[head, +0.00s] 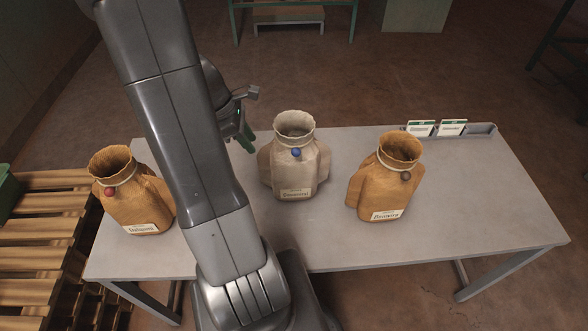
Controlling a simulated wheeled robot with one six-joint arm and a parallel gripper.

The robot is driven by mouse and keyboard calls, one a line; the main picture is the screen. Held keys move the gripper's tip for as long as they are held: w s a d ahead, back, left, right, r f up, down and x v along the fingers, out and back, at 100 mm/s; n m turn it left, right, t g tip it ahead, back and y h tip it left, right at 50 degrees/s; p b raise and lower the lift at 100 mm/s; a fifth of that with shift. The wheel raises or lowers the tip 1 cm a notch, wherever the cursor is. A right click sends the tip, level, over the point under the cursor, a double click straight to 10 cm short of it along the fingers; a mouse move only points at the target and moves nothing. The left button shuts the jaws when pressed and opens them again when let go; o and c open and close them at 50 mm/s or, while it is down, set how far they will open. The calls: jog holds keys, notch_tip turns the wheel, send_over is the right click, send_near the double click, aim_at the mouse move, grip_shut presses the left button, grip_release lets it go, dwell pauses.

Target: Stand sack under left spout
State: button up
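Three open-mouthed sacks stand upright on a grey table (470,215). A brown sack with a red seal (135,195) is at the left end. A pale sack with a blue seal (294,160) is in the middle. An orange-brown sack with a dark seal (385,180) is to the right. My gripper (250,118) is partly hidden behind my arm, left of the pale sack and apart from it in the picture. Whether its fingers are open or shut is not clear. No spout is in view.
A shallow tray (482,130) with two small green-and-white cards (452,127) lies at the table's back right edge. A wooden pallet (38,235) is at the left. A green-framed stand (290,14) is behind. The table's right end is clear.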

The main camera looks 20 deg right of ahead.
aim_at(260, 152)
jog(key=shift+x, duration=3.05)
grip_shut()
